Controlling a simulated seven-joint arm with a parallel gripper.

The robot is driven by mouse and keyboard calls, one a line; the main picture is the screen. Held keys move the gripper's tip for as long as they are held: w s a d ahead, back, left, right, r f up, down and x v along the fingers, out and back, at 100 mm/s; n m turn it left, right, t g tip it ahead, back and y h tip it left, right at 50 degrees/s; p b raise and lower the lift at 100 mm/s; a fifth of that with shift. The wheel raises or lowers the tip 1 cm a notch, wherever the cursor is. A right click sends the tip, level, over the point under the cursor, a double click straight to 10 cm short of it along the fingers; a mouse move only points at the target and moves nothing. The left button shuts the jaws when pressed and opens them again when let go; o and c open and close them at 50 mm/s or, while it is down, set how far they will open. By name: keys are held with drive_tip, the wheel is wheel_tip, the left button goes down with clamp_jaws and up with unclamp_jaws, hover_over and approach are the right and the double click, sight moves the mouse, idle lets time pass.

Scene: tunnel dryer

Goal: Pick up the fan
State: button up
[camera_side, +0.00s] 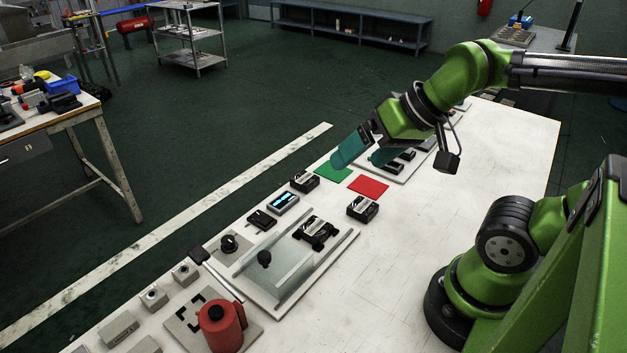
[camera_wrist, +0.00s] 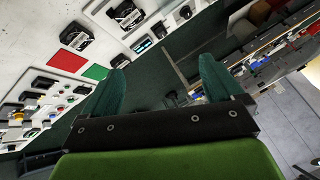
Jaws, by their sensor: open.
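I cannot tell for certain which thing is the fan. One candidate is a dark round part (camera_side: 230,243) on a grey plate at the left of the bench in the side view. Others are black boxes with pale tops: one left of the green square (camera_side: 304,181), one below the red square (camera_side: 362,208), and a black unit between clear walls (camera_side: 316,232). My gripper (camera_side: 362,154) is above the far part of the bench, near the coloured squares, with its teal fingers apart and nothing between them. In the wrist view my gripper (camera_wrist: 163,66) also shows open and empty.
A green square (camera_side: 333,172) and a red square (camera_side: 368,186) lie flat on the bench. A clear-walled channel (camera_side: 283,268) and a red canister (camera_side: 221,325) stand nearer the camera. A small blue-lit display (camera_side: 283,203) sits at the left edge.

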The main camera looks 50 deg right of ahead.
drive_tip(key=n+g+h, duration=0.2)
drive_tip(key=n+g, duration=0.2)
drive_tip(key=g, duration=0.3)
hover_over(315, 226)
wheel_tip(315, 226, down, 7)
drive_tip(key=f, duration=0.9)
drive_tip(key=shift+s+a+f, duration=0.15)
drive_tip(key=shift+s+f, duration=0.05)
drive_tip(key=shift+s, duration=0.1)
drive_tip(key=shift+w+f, duration=0.15)
drive_tip(key=shift+f, duration=1.5)
drive_tip(key=shift+w+f, duration=0.1)
drive_tip(key=shift+f, duration=1.5)
drive_tip(key=shift+r, duration=0.15)
drive_tip(key=c, duration=1.3)
